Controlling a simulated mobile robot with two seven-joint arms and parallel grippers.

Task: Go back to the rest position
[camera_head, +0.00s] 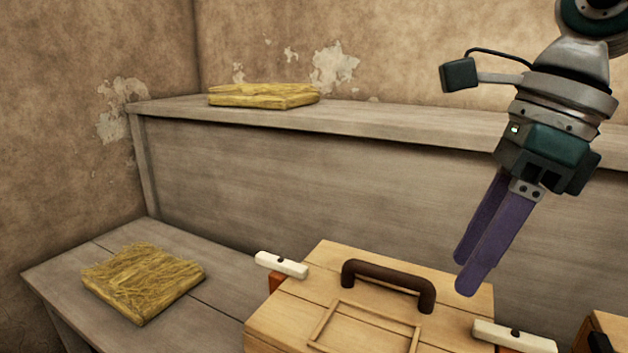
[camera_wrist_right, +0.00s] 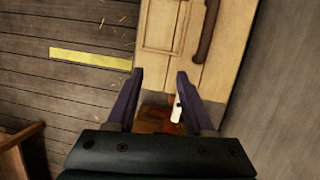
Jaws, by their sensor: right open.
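My right gripper (camera_head: 470,275) hangs at the right of the head view, its purple fingers pointing down and a little left. It is open and empty, above and beside the right part of a wooden box lid (camera_head: 370,310) with a dark brown handle (camera_head: 388,283). In the right wrist view the two fingers (camera_wrist_right: 160,78) stand apart, with nothing between them but the lid's end and a white latch (camera_wrist_right: 178,103) beyond. The handle (camera_wrist_right: 208,30) also shows there, clear of the fingers. My left gripper is in neither view.
White bars sit at the lid's left (camera_head: 282,264) and right (camera_head: 513,336). A straw-like slab (camera_head: 143,282) lies on the low bench (camera_head: 220,290); another (camera_head: 263,95) lies on the high shelf (camera_head: 400,122). A wooden edge (camera_head: 605,335) shows at lower right. The air left of my gripper is free.

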